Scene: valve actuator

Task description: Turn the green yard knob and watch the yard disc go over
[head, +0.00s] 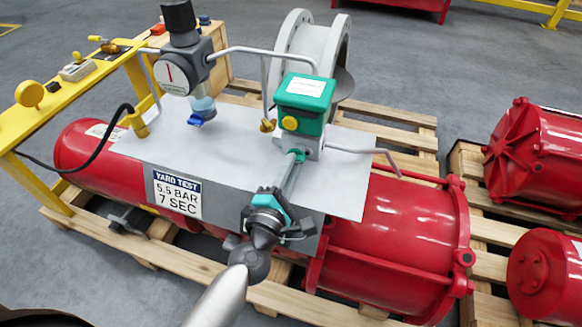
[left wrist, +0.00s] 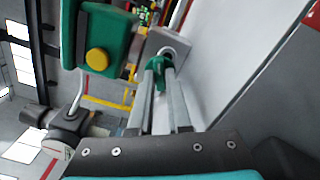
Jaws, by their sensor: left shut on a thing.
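The green knob (head: 299,154) sticks out of the grey block under a green box (head: 305,95) on the valve actuator. My left gripper (head: 296,160) reaches up from below with its long fingers closed around the knob. In the left wrist view the knob (left wrist: 159,72) sits between the fingertips, partly covered by them. A grey disc (head: 344,84) shows partly inside the pale ring (head: 291,54) behind the box; it appears tilted out of the ring's plane. My right gripper is not in view.
A regulator with a round gauge (head: 174,76) stands left of the green box, joined by a grey pipe. A red cylinder (head: 405,235) lies on a wooden pallet (head: 400,118). A yellow bench (head: 30,125) is at left; more red actuators (head: 545,150) are at right.

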